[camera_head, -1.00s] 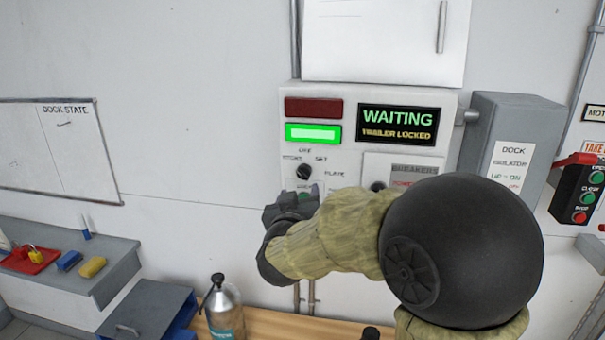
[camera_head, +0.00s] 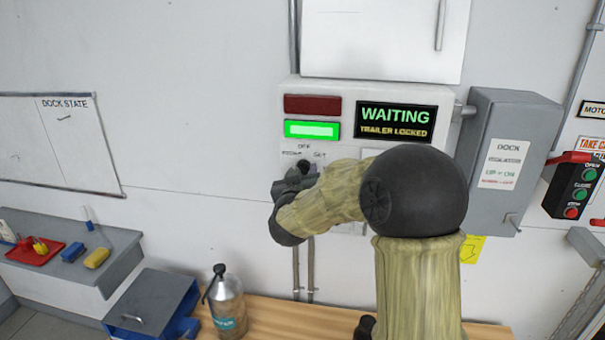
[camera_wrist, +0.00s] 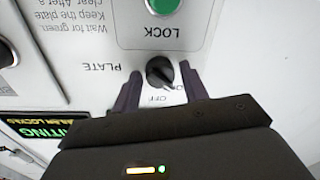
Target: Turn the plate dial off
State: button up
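The plate dial (camera_wrist: 160,72) is a round black knob on a white panel, with upside-down PLATE and OFF lettering beside it in the wrist view. Its pointer seems to lean to the lower right there; its exact setting is unclear. My gripper (camera_wrist: 160,76) has its two dark fingers apart, one on each side of the dial, with small gaps showing. In the head view my gripper (camera_head: 290,182) is at the panel, and my arm hides much of the dial area.
A green button (camera_wrist: 163,5) marked LOCK sits near the dial. The control panel (camera_head: 345,98) has a lit green lamp (camera_head: 312,130) and a WAITING sign (camera_head: 396,121). A grey isolator box (camera_head: 510,150) is to the right. A bottle (camera_head: 226,305) stands on the wooden bench below.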

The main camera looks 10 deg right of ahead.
jog(key=c, duration=0.6)
jog(key=shift+c, duration=0.2)
jog(key=shift+f+m+b, duration=0.15)
jog(key=shift+m+b, duration=0.15)
jog(key=shift+b, duration=0.35)
jog(key=m+b, duration=0.1)
jog(key=b, duration=0.1)
jog(key=shift+f+m+b, duration=0.1)
jog(key=shift+m+b, duration=0.2)
jog(key=shift+b, duration=0.05)
jog(key=m+b, duration=0.7)
jog(key=b, duration=0.2)
jog(key=shift+a+m+h, duration=0.15)
jog(key=shift+m+h, duration=0.15)
jog(key=shift+m, duration=0.1)
jog(key=shift+r, duration=0.2)
